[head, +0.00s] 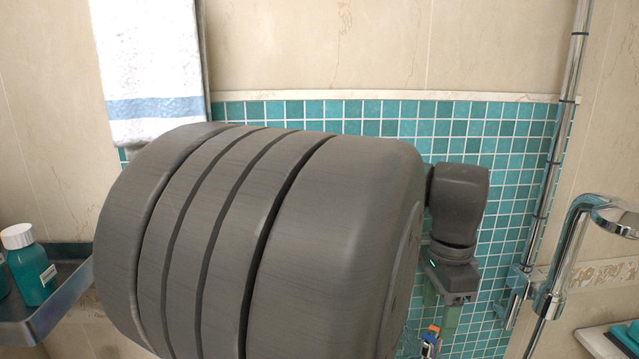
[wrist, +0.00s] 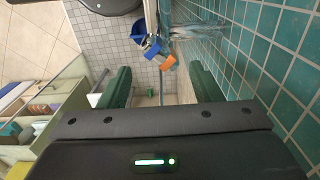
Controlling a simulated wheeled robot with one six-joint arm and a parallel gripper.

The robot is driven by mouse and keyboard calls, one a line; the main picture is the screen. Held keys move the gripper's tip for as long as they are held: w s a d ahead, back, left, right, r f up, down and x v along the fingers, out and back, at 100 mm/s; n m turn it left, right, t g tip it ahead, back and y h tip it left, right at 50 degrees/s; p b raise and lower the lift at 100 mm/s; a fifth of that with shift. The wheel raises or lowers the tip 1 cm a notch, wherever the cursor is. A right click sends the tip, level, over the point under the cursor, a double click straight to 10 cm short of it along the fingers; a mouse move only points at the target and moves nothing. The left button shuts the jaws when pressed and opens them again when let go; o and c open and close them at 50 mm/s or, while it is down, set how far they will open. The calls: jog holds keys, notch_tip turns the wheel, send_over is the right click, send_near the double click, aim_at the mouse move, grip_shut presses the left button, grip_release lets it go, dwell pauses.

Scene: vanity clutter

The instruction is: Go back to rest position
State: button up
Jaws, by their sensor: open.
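My gripper (wrist: 160,86) is open, with its two green fingers spread wide apart in the wrist view. Nothing is held between the fingers. In the head view my gripper (head: 441,306) hangs fingers down in front of the teal tiled wall, to the right of my large grey arm link. That link fills the middle of the head view and hides much of what lies behind it.
A blue and orange object (wrist: 152,48) shows beyond the fingertips; it also shows in the head view (head: 430,341). A chrome shower fitting (head: 560,255) stands at right. A teal bottle (head: 32,268) stands on a metal tray (head: 62,290) at left. A white towel (head: 150,60) hangs above.

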jog(key=shift+r+p, duration=1.5)
jog(key=shift+r, duration=0.5)
